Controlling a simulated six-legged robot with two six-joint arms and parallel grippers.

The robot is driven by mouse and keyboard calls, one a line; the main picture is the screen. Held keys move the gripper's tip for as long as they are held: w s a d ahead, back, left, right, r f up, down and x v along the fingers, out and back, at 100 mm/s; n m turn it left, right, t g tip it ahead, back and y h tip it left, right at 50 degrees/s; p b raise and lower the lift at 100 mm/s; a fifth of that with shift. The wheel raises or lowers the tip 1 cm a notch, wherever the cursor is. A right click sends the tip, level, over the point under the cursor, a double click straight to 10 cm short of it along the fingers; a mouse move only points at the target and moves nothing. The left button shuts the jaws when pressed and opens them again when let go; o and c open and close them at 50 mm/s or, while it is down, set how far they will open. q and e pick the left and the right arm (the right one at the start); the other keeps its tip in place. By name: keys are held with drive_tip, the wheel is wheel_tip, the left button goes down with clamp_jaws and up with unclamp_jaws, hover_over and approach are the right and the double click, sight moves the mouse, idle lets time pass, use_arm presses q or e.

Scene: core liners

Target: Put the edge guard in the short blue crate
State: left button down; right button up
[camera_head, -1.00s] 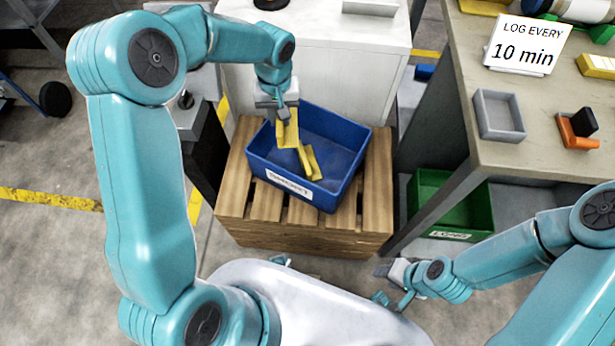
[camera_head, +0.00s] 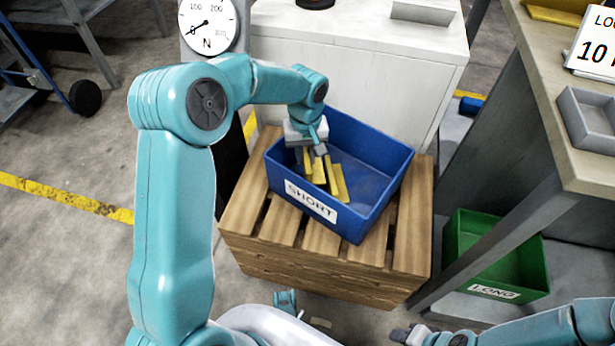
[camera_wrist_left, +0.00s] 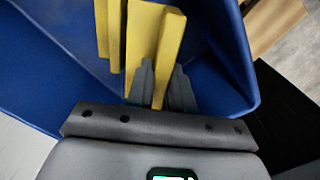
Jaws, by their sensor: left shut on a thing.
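The short blue crate (camera_head: 376,207), labelled SHORT, sits on a wooden pallet. My left gripper (camera_head: 320,152) is inside its opening, near the left side. In the left wrist view the fingers (camera_wrist_left: 160,82) are shut on an upright flange of the yellow edge guard (camera_wrist_left: 147,42). The guard also shows in the head view (camera_head: 338,184), low in the crate; whether it touches the floor is unclear. Another yellow strip (camera_wrist_left: 108,38) lies beside it; I cannot tell whether it is a separate piece. My right gripper (camera_head: 408,335) is at the bottom edge, its jaws unclear.
The wooden pallet (camera_head: 300,262) carries the crate. A green crate (camera_head: 522,262) labelled LONG stands on the right, below a bench with a grey tray (camera_head: 590,118). A white cabinet (camera_head: 430,60) stands behind the blue crate. A dial scale (camera_head: 208,22) is at the back left.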

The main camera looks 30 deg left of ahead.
sight(306, 152)
use_arm(q)
wheel_tip(306, 152, down, 8)
drive_tip(key=shift+r+b, duration=0.25)
drive_tip(key=shift+b, duration=0.95)
drive_tip(key=shift+r, duration=0.1)
drive_tip(key=c, duration=1.4)
unclamp_jaws()
drive_tip(key=shift+f, duration=0.2)
drive_tip(key=o, duration=0.4)
drive_tip(key=shift+r, duration=0.1)
drive_tip(key=shift+r, duration=0.25)
wheel_tip(306, 152, up, 12)
drive_tip(key=p, duration=0.4)
drive_tip(key=shift+f, duration=0.1)
